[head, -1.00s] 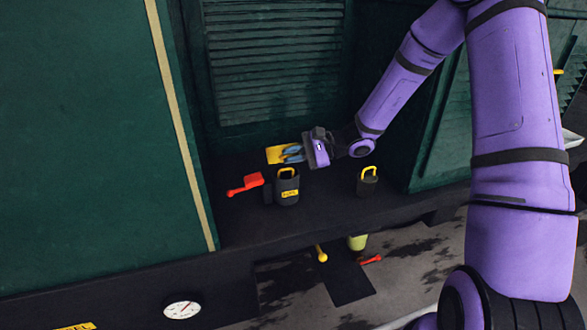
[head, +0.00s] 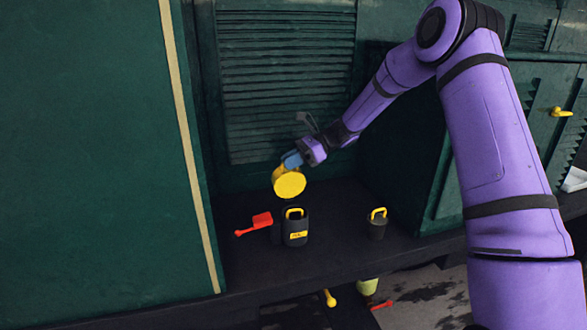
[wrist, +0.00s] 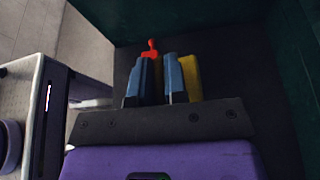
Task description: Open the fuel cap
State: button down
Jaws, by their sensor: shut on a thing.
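The yellow fuel cap (head: 289,183) is a round disc with a thick rim, in front of the louvred green wall and above the dark ledge. Its round face is turned toward the head camera. My gripper (head: 292,160), with blue fingers, reaches it from above and is shut on it. In the wrist view, my blue fingers (wrist: 160,80) are close together, and part of the yellow cap (wrist: 191,78) shows at the right finger. I cannot tell whether the cap is still joined to anything behind it.
On the dark ledge (head: 340,258) below stand a black canister (head: 296,228) with a yellow handle and a smaller black one (head: 377,226). A red scoop (head: 261,220) lies to their left. A green panel (head: 90,150) closes off the left side.

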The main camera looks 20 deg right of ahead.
jog(key=shift+w+f+m, duration=0.1)
jog(key=shift+w+m, duration=0.2)
jog(key=shift+w, duration=0.15)
jog(key=shift+w+f, duration=0.1)
jog(key=shift+w, duration=0.8)
jog(key=c, duration=1.2)
grip_release()
jog(key=shift+d, duration=0.1)
jog(key=v, duration=1)
jog(key=shift+w+d+r, duration=0.2)
jog(key=shift+d+r, duration=0.05)
jog(key=shift+d, duration=0.05)
